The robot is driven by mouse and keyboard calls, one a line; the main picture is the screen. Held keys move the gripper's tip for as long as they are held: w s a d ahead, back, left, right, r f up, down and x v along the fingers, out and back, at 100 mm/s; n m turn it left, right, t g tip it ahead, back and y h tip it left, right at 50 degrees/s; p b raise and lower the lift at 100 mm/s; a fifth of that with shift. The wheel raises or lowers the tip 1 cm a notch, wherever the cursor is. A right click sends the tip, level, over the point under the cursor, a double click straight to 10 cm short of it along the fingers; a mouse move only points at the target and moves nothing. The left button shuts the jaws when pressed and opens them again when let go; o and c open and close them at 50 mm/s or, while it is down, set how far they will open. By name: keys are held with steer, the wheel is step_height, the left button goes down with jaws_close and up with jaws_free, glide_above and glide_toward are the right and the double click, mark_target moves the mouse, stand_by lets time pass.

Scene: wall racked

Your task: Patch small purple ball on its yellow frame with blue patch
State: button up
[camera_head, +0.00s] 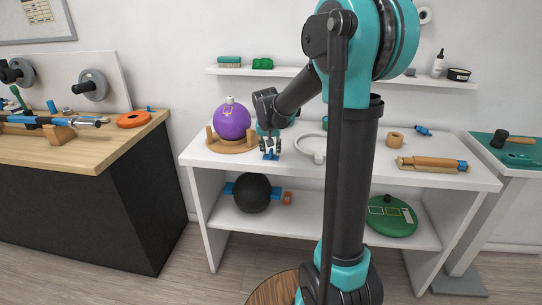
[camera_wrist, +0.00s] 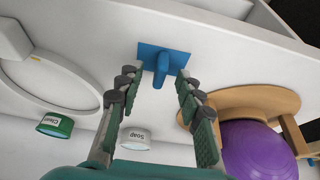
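The purple ball (camera_head: 232,123) sits on a tan wooden frame (camera_head: 234,147) with upright posts, at the left of the white bench top. Both show at the lower right of the wrist view, the ball (camera_wrist: 258,152) partly cut off and the frame (camera_wrist: 262,98) beside it. The blue patch (camera_head: 270,157) lies near the bench's front edge, right of the frame. In the wrist view the patch (camera_wrist: 175,54) is a flat blue square with a raised tab. My gripper (camera_head: 269,143) is above it, pointing down. Its fingers (camera_wrist: 157,80) are open, apart on either side of the tab.
A white ring-shaped object (camera_head: 312,148) is right of my gripper. In the wrist view, a green "Clean" container (camera_wrist: 55,125) and a white "Soap" container (camera_wrist: 135,138) stand nearby. A black ball (camera_head: 251,193) is on the lower shelf. A wooden workbench (camera_head: 118,147) stands left.

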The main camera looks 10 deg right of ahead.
steer(key=shift+w+f, duration=0.1)
steer(key=shift+f, duration=0.15)
steer(key=shift+c, duration=0.6)
jaws_close()
